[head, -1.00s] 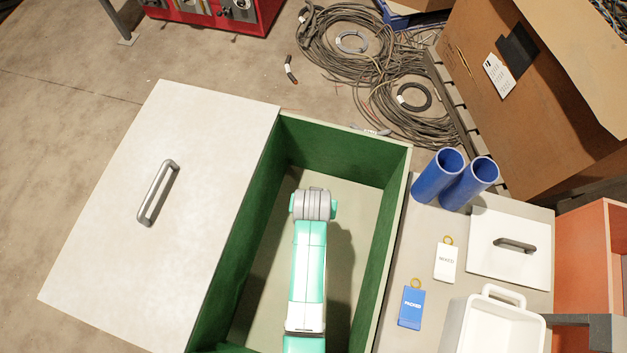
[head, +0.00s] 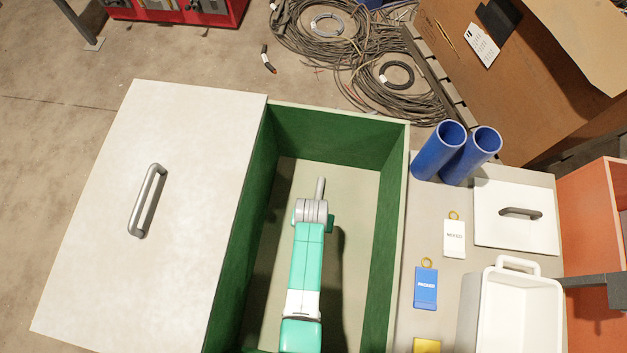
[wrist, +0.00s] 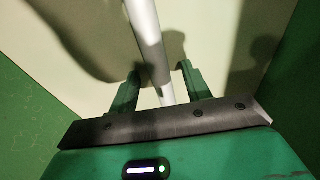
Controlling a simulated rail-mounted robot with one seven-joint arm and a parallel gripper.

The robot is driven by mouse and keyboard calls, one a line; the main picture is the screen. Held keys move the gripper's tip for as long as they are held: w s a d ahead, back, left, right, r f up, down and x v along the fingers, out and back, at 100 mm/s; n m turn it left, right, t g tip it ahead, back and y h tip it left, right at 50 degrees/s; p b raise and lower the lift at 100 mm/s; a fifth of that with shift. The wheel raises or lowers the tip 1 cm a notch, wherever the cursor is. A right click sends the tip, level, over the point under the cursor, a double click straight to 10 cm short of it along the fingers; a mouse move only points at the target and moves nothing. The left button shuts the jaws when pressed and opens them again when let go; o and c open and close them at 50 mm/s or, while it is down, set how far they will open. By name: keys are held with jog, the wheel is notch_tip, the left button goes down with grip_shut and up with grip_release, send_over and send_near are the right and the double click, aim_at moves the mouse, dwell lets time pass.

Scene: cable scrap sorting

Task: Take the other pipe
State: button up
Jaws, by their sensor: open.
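A grey metal pipe (wrist: 148,40) runs down from the top edge of the wrist view, its lower part between my fingers. My gripper (wrist: 160,88) is open, one finger on each side of the pipe with gaps showing. In the head view a short grey rod (head: 319,188), seemingly the same pipe, shows past the end of my arm inside the green-walled bin (head: 385,220). I cannot tell whether the pipe touches the bin floor.
A large white lid (head: 90,220) with a handle lies left of the bin. On the right bench stand two blue tubes (head: 437,155), a small white lid (head: 500,235), tags and a white tray (head: 525,310). Cable coils (head: 345,60) lie on the floor behind.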

jog(key=shift+f, duration=0.1)
jog(key=shift+c, duration=0.5)
grip_shut()
notch_tip(320, 180, up, 10)
jog(key=p, duration=0.5)
